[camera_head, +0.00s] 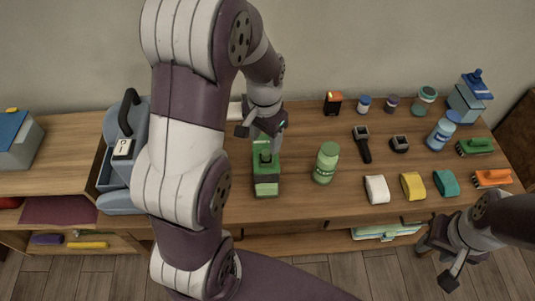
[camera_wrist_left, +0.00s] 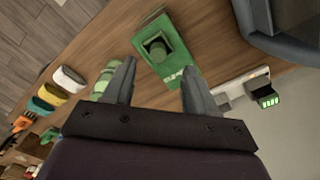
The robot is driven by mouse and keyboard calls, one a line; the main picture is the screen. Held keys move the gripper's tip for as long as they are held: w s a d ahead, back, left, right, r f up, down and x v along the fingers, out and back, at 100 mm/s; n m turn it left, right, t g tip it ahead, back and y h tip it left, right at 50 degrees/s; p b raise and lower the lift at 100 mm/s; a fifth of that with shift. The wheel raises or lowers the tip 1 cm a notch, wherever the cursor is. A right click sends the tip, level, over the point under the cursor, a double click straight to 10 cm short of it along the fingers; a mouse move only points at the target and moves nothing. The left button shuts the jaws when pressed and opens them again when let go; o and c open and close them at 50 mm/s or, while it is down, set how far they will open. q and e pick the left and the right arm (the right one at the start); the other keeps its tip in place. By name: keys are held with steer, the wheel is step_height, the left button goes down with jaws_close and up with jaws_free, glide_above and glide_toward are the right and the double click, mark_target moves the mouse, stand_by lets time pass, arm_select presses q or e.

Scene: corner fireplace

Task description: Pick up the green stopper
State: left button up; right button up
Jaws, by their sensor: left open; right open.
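A dark green stopper (camera_head: 265,155) sits on top of a green box-shaped bottle (camera_head: 266,187) standing on the wooden cabinet top. In the left wrist view the stopper (camera_wrist_left: 156,49) shows as a short dark knob on the green bottle (camera_wrist_left: 175,69). My left gripper (camera_head: 263,131) is open and empty, just above and behind the stopper in the head view. In the left wrist view its fingers (camera_wrist_left: 156,75) are spread, with the bottle beyond and between them. My right gripper (camera_head: 438,266) is open and empty, in front of the cabinet at the lower right.
A green round bottle (camera_head: 326,163) stands close to the right of the green box-shaped bottle. A grey-blue toolbox (camera_head: 121,203) stands to the left, partly behind my arm. Watches, coloured bands, small jars and a blue-grey bottle (camera_head: 467,100) fill the right side.

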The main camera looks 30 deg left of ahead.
mark_target(266, 152)
arm_select(q)
step_height(266, 152, down, 6)
steer(key=shift+r, duration=0.25)
steer(key=shift+s+d, duration=0.1)
steer(key=shift+d, duration=0.05)
steer(key=c, duration=0.3)
jaws_close()
steer(key=shift+r, duration=0.1)
